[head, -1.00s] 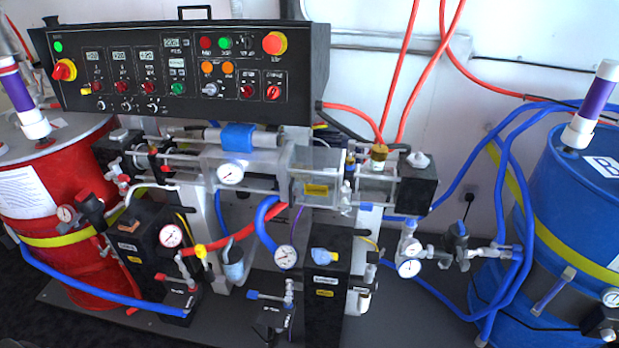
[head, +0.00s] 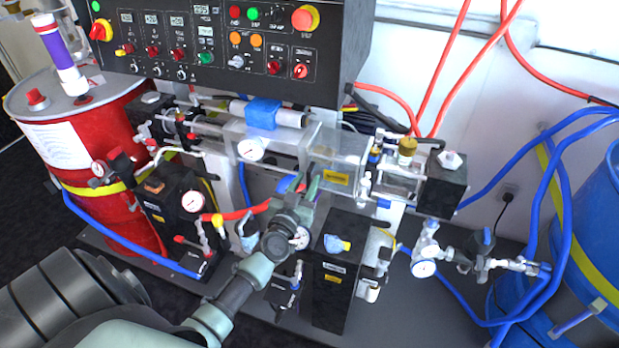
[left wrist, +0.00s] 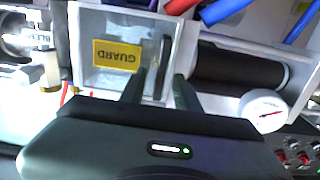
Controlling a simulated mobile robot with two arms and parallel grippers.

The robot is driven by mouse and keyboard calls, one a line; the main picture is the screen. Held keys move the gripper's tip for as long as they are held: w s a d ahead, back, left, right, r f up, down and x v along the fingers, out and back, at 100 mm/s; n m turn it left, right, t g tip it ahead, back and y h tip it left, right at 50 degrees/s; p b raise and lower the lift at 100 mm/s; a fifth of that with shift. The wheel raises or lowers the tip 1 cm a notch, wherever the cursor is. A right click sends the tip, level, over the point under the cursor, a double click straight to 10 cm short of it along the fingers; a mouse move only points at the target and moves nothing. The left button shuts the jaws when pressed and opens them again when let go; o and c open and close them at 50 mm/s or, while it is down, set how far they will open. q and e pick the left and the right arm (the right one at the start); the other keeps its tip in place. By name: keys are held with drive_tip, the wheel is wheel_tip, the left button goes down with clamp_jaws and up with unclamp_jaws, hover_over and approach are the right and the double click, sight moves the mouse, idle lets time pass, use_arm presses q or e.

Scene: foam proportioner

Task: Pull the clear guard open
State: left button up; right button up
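The clear guard (head: 345,154) is a transparent box-like cover with a yellow label, in the middle of the machine in the head view. In the left wrist view the guard (left wrist: 115,25) fills the upper middle, its label reading GUARD upside down. A dark upright handle (left wrist: 164,60) stands at the guard's edge. My left gripper (head: 306,184) is at the guard's lower left edge. In the left wrist view its two fingers (left wrist: 160,80) are apart, one on each side of the handle; contact cannot be made out. My right gripper is out of view.
A black control panel (head: 222,45) overhangs the machine. Gauges, valves and red and blue hoses crowd around the guard. A red drum (head: 75,150) stands at the left and a blue drum (head: 600,230) at the right. A black block (head: 335,285) sits just below the guard.

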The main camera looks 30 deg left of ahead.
use_arm(q)
drive_tip(key=shift+x, duration=0.9)
clamp_jaws()
idle(0.8)
